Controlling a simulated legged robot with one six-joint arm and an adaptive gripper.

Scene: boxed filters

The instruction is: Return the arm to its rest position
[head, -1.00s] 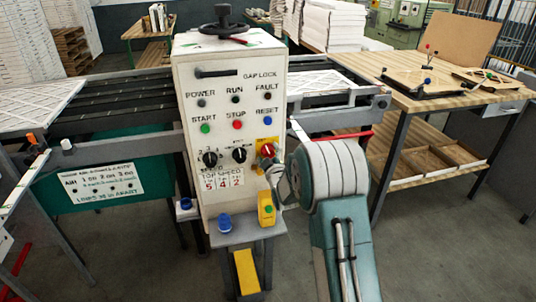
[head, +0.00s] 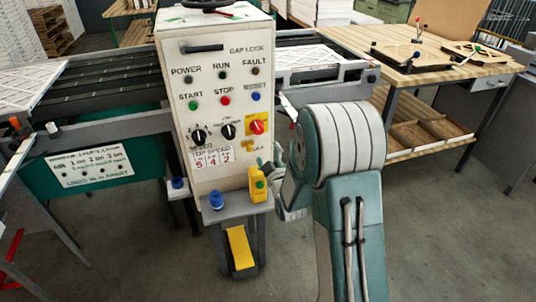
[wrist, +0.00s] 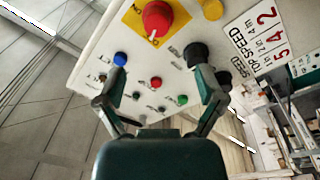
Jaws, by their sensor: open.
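My arm (head: 345,220) is folded, its rounded green and grey joint standing right of the white control cabinet (head: 180,75). My gripper (wrist: 158,85) is open in the wrist view, with nothing between its two dark fingers. In the head view, the arm joint hides much of the gripper, which is beside the cabinet's lower right edge. The red rotary switch (head: 257,127) on its yellow plate is above and left of it; the switch also shows in the wrist view (wrist: 156,20), beyond the fingers and apart from them.
A yellow box with a green button (head: 258,184) and a blue button (head: 216,199) stand on the cabinet's shelf, close to my arm. A yellow pedal (head: 240,248) is below. A wooden workbench (head: 400,50) is at the right. The floor on the right is clear.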

